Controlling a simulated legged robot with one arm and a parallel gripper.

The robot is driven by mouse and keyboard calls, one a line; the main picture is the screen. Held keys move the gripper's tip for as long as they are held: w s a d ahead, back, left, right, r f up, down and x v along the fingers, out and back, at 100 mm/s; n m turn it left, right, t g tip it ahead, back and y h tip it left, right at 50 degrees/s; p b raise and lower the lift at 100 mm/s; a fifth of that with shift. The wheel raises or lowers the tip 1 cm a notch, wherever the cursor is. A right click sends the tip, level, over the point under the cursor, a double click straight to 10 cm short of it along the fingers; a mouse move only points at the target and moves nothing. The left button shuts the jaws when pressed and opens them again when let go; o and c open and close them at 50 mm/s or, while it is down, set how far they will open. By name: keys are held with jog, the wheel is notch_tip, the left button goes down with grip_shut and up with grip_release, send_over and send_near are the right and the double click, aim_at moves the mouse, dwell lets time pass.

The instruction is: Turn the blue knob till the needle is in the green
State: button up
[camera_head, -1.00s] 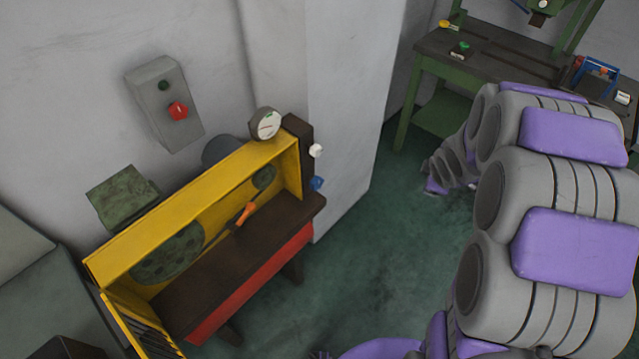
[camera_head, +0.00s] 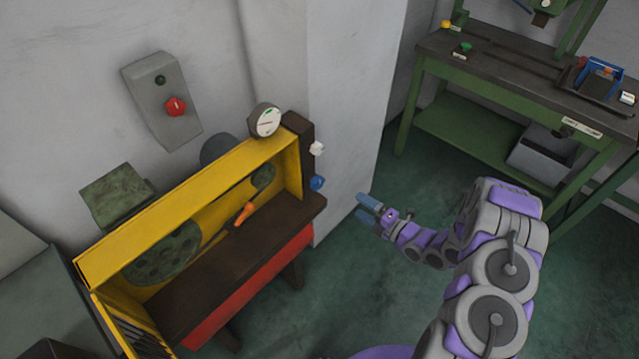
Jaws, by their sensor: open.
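The blue knob (camera_head: 317,183) sticks out from the right end of the yellow machine, low on its dark upright. A white knob (camera_head: 317,148) sits above it. The round gauge (camera_head: 265,121) stands on top of the machine at its right end. It has a white face with a green mark near the top and a red needle; the needle appears to lie away from the green, but it is small. My gripper (camera_head: 367,209) is open and empty, to the right of and slightly below the blue knob, apart from it. Its bluish fingers point left towards the machine.
The yellow machine (camera_head: 180,208) has its open front with belt wheels and an orange-handled tool (camera_head: 244,213). A grey box with a red knob (camera_head: 176,106) is on the wall. A green workbench (camera_head: 480,62) stands at the upper right. Green floor is clear between them.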

aim_at(321, 184)
jog(key=shift+y, duration=0.4)
jog(key=b+x, duration=0.1)
jog(key=x, duration=0.4)
jog(key=b+x, duration=0.1)
jog(key=x, duration=0.5)
jog(key=s+b+x, duration=0.1)
jog(key=x, duration=0.5)
jog(key=shift+w+a+b, duration=0.1)
jog(key=shift+a+b, duration=0.3)
jog(key=shift+a, duration=0.15)
jog(key=c, duration=1)
jog(key=shift+c, duration=0.2)
jog(key=shift+p, duration=0.3)
